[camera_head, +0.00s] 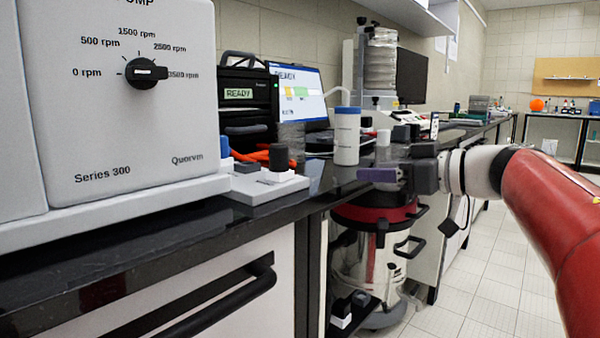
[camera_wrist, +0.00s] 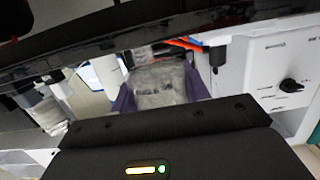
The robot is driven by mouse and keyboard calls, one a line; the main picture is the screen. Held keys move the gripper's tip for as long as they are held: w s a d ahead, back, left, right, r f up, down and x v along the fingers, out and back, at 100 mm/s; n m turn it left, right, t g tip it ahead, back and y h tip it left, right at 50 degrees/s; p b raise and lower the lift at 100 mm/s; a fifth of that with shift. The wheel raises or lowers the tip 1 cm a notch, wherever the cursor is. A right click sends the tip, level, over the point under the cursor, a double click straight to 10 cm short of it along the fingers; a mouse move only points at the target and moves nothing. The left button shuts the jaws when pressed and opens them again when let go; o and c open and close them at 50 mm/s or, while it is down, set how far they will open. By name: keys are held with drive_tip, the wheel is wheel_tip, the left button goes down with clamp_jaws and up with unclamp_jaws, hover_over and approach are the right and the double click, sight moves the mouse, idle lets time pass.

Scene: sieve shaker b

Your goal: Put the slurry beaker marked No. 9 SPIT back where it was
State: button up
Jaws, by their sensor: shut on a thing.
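My gripper (camera_head: 368,174) reaches in from the right, beside the counter edge. Its purple fingers are shut on a clear, greyish beaker (camera_wrist: 160,88), which shows between them in the wrist view. The beaker's marking cannot be read. In the head view I cannot make out the beaker clearly against the dark counter and the things behind it.
A white bottle with a blue top (camera_head: 347,140) stands behind the gripper. A small plate with knobs (camera_head: 265,185) and a large pump (camera_head: 120,110) stand left on the black counter (camera_head: 190,225).

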sight(304, 173)
drive_tip(key=r+x, duration=0.1)
drive_tip(key=x, duration=1)
drive_tip(key=r+x, duration=0.1)
drive_tip(key=x, duration=0.5)
drive_tip(key=shift+w+a+r+b, duration=0.1)
drive_tip(key=shift+a+r+b, duration=0.1)
drive_tip(key=shift+r+b, duration=0.1)
drive_tip(key=shift+w+f+b, duration=0.1)
drive_tip(key=shift+f+b, duration=0.15)
drive_tip(key=shift+b, duration=0.2)
drive_tip(key=shift+r, duration=0.15)
drive_tip(key=o, duration=1)
drive_tip(key=shift+f, duration=0.2)
drive_tip(key=shift+r, duration=0.1)
